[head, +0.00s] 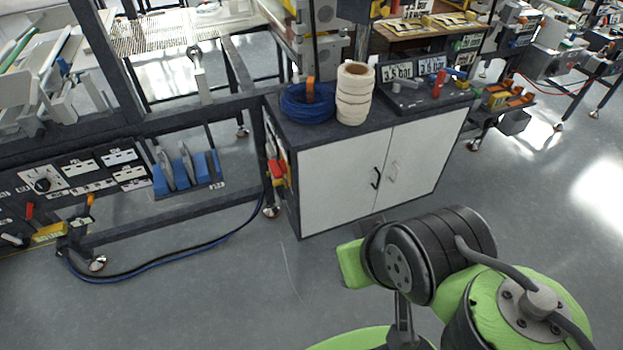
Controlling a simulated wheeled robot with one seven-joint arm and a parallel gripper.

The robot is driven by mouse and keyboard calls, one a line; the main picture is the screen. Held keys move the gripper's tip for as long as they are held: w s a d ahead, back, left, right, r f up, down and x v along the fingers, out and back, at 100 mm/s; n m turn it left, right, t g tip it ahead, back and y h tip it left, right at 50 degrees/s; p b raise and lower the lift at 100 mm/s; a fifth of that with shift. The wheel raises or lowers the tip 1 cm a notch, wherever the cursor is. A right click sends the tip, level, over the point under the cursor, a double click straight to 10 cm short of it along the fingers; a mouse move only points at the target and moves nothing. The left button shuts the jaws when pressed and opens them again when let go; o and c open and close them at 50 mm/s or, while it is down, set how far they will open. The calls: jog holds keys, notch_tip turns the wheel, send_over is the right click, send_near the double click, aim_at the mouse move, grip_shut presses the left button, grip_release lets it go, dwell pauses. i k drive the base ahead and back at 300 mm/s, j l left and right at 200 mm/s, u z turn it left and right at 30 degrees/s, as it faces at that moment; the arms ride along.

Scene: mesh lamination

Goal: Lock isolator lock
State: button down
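A red and yellow isolator switch (277,172) is mounted on the left side of the white-doored cabinet (335,185). It is small and seen at an angle, so I cannot tell its position or whether a lock sits in it. My arm, green and black, is folded at the lower right, in front of the cabinet and apart from it. I cannot make out my gripper's fingers in this view.
Blue coiled cable (306,106) and a stack of white rolls (354,95) stand on the cabinet. A dark machine frame (170,113) with control panels stands at left. A hose (150,266) lies on the floor. Grey floor (540,210) is clear at right.

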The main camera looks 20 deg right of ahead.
aim_at(282, 181)
jog(key=i+j+u, duration=0.1)
jog(key=i+j, duration=0.15)
jog(key=i, duration=0.2)
jog(key=i+j, duration=0.25)
jog(key=i, duration=0.25)
jog(key=i+j+u, duration=0.15)
jog(key=i, duration=0.3)
jog(key=i+j+u, duration=0.1)
jog(key=i+j, duration=0.15)
jog(key=i, duration=0.25)
jog(key=i+j, duration=0.15)
jog(key=i, duration=0.3)
jog(key=u, duration=0.05)
